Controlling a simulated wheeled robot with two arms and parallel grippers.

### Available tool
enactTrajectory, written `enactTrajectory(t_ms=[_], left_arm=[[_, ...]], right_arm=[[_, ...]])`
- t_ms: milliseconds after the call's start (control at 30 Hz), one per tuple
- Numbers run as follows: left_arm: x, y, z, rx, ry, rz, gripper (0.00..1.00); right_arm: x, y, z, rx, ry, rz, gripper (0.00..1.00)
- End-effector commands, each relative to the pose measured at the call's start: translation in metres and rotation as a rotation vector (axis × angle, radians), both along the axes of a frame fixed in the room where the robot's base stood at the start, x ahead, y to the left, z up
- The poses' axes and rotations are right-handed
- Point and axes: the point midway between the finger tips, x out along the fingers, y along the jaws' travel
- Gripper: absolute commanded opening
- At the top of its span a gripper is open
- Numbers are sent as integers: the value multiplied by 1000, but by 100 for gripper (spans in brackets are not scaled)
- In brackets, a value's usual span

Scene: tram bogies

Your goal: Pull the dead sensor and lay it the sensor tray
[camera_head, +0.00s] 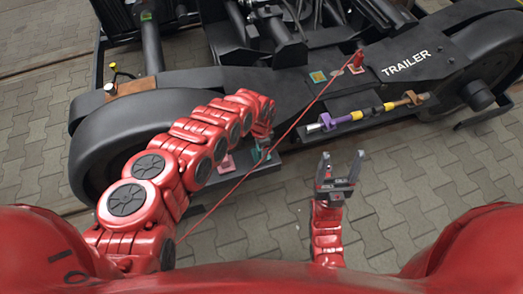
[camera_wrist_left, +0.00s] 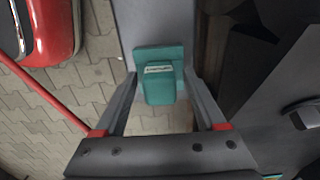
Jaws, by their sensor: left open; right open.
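A teal block with a pale label (camera_wrist_left: 160,85) sits on a teal base plate on a grey bar in the left wrist view. It also shows partly behind the gripper in the head view (camera_head: 262,154). My left gripper (camera_wrist_left: 160,92) is open, with its fingers on either side of the block; contact cannot be told. A pink-red block (camera_head: 226,164) stands on the same low dark ledge, to the left. I cannot tell from the frames which one is the dead sensor. I cannot make out a sensor tray. My right gripper (camera_head: 338,168) is open and empty above the paving.
The dark bogie frame marked TRAILER (camera_head: 406,62) spans the back, with wheels at both ends. A bar with purple and yellow parts (camera_head: 366,112) lies on a ledge. A thin red line (camera_head: 283,137) crosses diagonally near my left arm. Paving at the right front is clear.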

Motion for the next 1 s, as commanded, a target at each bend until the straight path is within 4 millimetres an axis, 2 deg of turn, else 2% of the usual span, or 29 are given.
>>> enactTrajectory(t_ms=[633, 667, 1000], left_arm=[[0, 0, 0, 0, 0, 0, 72], [0, 0, 0, 0, 0, 0, 69], [0, 0, 0, 0, 0, 0, 8]], right_arm=[[0, 0, -1, 0, 0, 0, 69], [0, 0, -1, 0, 0, 0, 69], [0, 0, -1, 0, 0, 0, 69]])
